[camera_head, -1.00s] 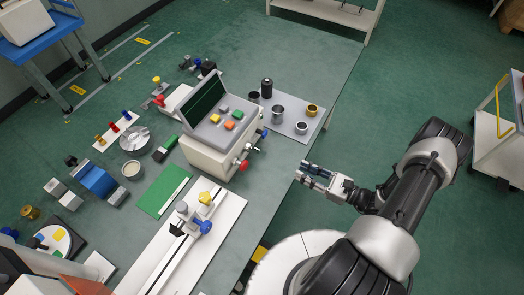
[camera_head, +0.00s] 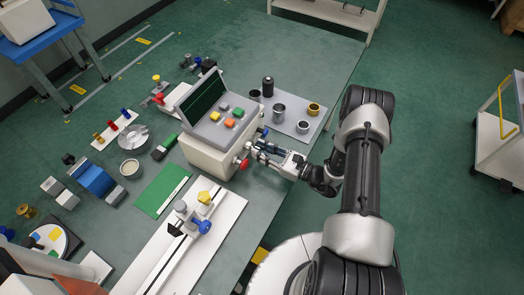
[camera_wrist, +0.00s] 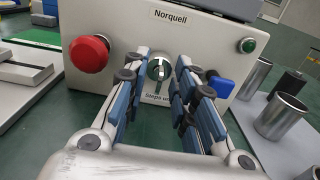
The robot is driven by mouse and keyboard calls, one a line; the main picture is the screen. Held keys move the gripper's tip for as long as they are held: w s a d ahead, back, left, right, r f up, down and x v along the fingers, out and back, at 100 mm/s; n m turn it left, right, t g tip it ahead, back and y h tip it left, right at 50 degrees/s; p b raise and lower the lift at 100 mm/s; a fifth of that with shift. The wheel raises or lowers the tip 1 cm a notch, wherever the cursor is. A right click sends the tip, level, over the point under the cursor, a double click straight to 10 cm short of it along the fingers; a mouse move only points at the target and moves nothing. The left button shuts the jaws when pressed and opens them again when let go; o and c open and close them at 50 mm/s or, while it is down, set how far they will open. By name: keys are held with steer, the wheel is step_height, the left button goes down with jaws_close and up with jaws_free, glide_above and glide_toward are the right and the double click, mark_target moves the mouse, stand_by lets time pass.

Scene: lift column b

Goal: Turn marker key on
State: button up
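The light grey control box (camera_head: 205,158) labelled "Norquell" stands on the bench, its front filling the upper wrist view (camera_wrist: 120,45). A round silver key switch (camera_wrist: 157,68) with a flat upright key or tab sits in the middle of that front. Its label below is partly hidden and hard to read. My gripper (camera_wrist: 163,82) is open, with one finger on each side of the switch and a visible gap between them. Whether a finger touches the key cannot be told. In the head view my gripper (camera_head: 258,150) is close against the box's front.
A red mushroom button (camera_wrist: 89,53) is left of the switch. A blue handle (camera_wrist: 221,87) is close to the right finger, and a green button (camera_wrist: 248,45) is further right. Metal cups (camera_wrist: 281,115) stand on a tray at the right. A white rail board (camera_head: 185,235) lies nearer on the bench.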

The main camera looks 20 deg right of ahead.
steer(key=shift+w, duration=0.1)
steer(key=shift+c, duration=0.4)
jaws_close()
